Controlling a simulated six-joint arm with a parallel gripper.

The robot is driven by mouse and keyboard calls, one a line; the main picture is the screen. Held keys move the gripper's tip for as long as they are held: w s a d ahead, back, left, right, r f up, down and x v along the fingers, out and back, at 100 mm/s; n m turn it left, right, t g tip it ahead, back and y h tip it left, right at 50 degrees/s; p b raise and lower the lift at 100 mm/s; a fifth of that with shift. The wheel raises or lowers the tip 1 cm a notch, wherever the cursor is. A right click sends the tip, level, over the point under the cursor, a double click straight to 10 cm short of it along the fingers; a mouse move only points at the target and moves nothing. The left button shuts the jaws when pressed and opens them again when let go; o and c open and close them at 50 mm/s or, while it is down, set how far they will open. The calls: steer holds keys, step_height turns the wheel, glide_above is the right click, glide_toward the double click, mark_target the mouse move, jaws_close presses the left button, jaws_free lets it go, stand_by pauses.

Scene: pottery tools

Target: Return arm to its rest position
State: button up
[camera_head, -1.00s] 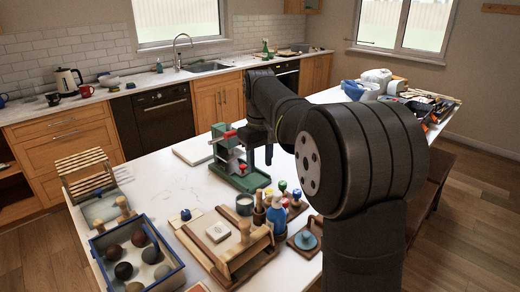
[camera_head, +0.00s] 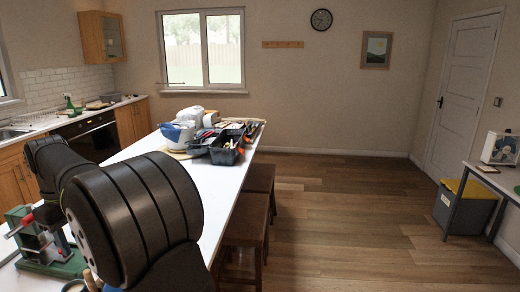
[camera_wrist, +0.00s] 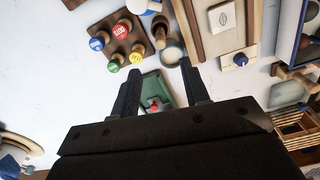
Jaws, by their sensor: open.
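My gripper (camera_wrist: 158,72) shows in the wrist view with its two dark fingers spread apart. Nothing is held between them. Beyond and between the fingers is a green tool with a red knob (camera_wrist: 154,107), seen from above. In the head view my arm fills the lower left, reaching over the worktop; the gripper itself cannot be made out there. A green and red press (camera_head: 50,250) stands on the worktop by the left edge, partly cut off.
Stamps with coloured tops stand in a wooden rack (camera_wrist: 114,42) in the wrist view. A wooden board (camera_wrist: 208,45) lies right of them. In the head view a dark tool tray (camera_head: 228,150) sits at the worktop's far end. Stools (camera_head: 245,235) stand along its right side; the floor beyond is open.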

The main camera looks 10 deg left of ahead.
mark_target(91, 280)
step_height(91, 280, down, 14)
steer(key=shift+r, duration=0.6)
steer(key=shift+f, duration=0.1)
step_height(91, 280, up, 17)
step_height(91, 280, down, 18)
steer(key=shift+r, duration=0.2)
step_height(91, 280, up, 8)
steer(key=r, duration=0.1)
steer(key=w+d+f+m, duration=0.4)
steer(key=w+d+m, duration=0.1)
steer(key=w+d, duration=0.5)
steer(key=w+d+f+m, duration=0.3)
steer(key=w+d+m, duration=0.2)
steer(key=w+d, duration=0.5)
steer(key=shift+w+d+f, duration=0.35)
steer(key=shift+w+d, duration=0.05)
steer(key=shift+d, duration=0.4)
